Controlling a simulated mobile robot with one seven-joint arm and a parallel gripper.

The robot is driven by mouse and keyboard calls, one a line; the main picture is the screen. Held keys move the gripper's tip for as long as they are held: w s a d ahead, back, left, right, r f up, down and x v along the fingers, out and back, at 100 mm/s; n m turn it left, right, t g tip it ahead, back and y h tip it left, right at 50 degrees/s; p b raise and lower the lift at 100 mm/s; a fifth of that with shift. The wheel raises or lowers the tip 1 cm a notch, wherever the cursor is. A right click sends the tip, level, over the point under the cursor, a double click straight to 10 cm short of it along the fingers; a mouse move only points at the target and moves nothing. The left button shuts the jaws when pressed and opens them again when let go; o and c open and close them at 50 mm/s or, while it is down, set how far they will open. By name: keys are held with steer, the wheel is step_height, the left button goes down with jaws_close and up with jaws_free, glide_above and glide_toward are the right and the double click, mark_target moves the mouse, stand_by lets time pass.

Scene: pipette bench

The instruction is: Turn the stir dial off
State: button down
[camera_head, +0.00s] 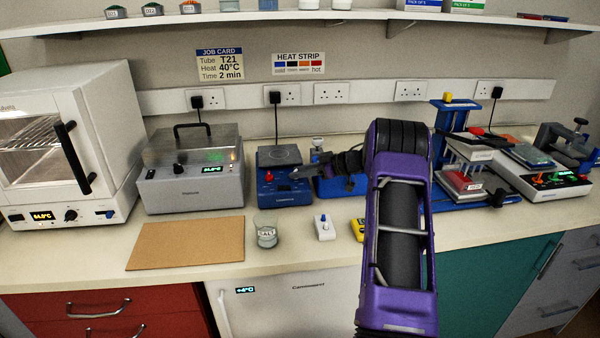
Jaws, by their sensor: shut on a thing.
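The blue stirrer (284,191) stands on the bench with a grey top plate (279,155). A red knob (269,176) shows at the left of its front. My gripper (295,173) reaches in from the right, and its fingertips are shut at the right of the stirrer's front, where the stir dial sits. The fingers hide the dial, so its pointer and setting cannot be read. My purple arm stands to the right of the stirrer.
A glass beaker (266,236) and a small white device (324,228) stand in front of the stirrer. A lidded grey bath (192,185) is close on its left. A blue device (340,186) sits behind my gripper. The brown mat (187,243) is bare.

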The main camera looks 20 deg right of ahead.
steer(key=shift+r, duration=0.1)
steer(key=c, duration=0.6)
jaws_free()
steer(key=v, duration=1.7)
steer(key=shift+s+d, duration=0.1)
steer(key=shift+s, duration=0.1)
steer(key=shift+c, duration=0.2)
